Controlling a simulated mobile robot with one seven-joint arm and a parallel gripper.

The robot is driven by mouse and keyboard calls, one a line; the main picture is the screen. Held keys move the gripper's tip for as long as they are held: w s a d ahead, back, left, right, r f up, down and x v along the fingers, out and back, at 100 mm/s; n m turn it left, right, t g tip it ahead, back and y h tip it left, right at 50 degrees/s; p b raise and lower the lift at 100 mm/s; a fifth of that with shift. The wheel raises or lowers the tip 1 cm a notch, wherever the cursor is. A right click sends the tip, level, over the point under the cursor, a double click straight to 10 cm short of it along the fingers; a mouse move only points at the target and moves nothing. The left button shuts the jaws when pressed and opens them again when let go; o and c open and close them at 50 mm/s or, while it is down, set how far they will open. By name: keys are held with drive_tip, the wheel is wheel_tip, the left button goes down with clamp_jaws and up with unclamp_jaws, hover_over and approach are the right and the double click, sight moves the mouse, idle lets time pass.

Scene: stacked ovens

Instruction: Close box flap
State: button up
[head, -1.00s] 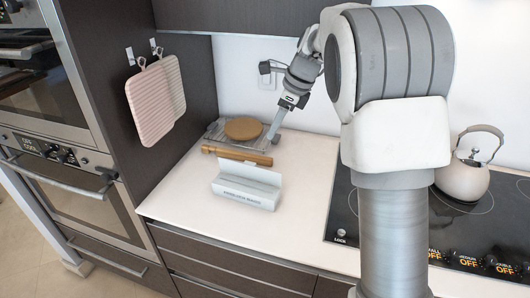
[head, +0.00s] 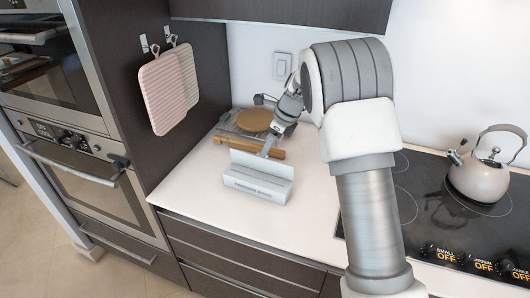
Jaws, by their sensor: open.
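A white box (head: 256,187) with dark lettering on its front stands on the pale counter. Its flap (head: 262,164) is raised, tilted up along the back edge. Whether the fingers touch the flap I cannot tell. The space between the fingertips is too small to see clearly.
Stacked ovens (head: 85,170) stand left; a kettle (head: 478,175) sits on the cooktop (head: 415,200) at right. Counter in front of the box is clear.

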sight(262, 163)
drive_tip(key=shift+x, duration=1.8)
clamp_jaws()
